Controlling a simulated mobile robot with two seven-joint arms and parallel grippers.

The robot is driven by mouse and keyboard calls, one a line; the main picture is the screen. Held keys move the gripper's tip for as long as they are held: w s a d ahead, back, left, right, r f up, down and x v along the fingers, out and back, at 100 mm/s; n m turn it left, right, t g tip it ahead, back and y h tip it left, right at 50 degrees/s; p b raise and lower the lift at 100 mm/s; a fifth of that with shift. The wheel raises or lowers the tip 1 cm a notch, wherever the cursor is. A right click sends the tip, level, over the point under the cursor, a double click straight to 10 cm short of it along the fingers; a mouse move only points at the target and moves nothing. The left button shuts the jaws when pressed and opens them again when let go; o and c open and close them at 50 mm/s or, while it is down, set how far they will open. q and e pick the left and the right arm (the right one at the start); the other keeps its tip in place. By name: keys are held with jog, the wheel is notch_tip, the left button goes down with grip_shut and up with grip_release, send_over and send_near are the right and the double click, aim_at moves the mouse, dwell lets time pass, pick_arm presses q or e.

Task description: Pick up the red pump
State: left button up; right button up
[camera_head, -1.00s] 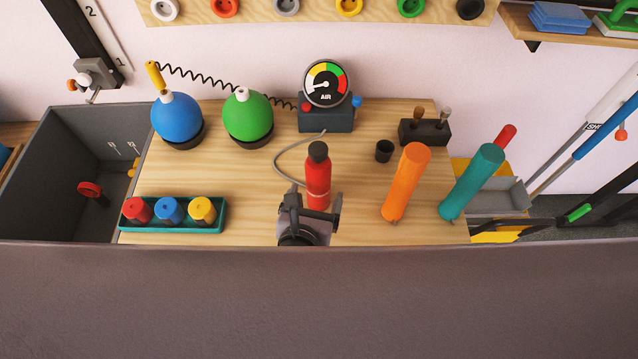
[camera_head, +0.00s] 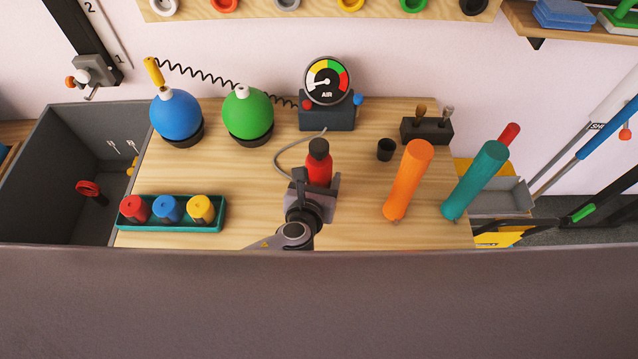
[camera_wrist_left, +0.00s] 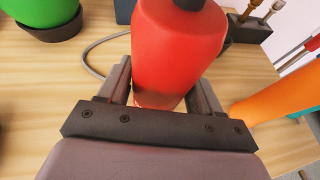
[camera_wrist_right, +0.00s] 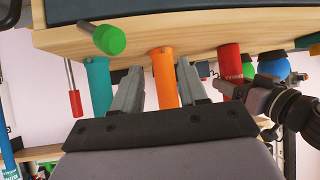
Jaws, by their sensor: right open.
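The red pump (camera_head: 319,172), a red bottle shape with a black top, stands upright on the wooden table near its front middle. My left gripper (camera_head: 315,184) reaches it from the front. In the left wrist view the red pump (camera_wrist_left: 178,50) is between the two fingers of my left gripper (camera_wrist_left: 165,85), and its lower part is partly hidden. Whether the fingers press on it cannot be made out. My right gripper (camera_wrist_right: 158,75) shows in its own wrist view, spread and empty, low in front of the table. The red pump (camera_wrist_right: 230,62) also shows there.
An orange cylinder (camera_head: 408,180) and a teal cylinder (camera_head: 474,182) stand to the right. A small black cup (camera_head: 385,149) and an air gauge (camera_head: 327,82) are behind. Blue (camera_head: 176,115) and green (camera_head: 247,115) balls and a teal tray (camera_head: 221,225) are left.

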aim_at(317, 155)
pick_arm(q)
jog(key=c, duration=1)
jog(key=shift+r, duration=0.1)
notch_tip(317, 155, up, 10)
jog(key=p, duration=0.4)
notch_tip(317, 155, up, 10)
jog(key=shift+r+p, duration=0.1)
jog(key=shift+p, duration=0.8)
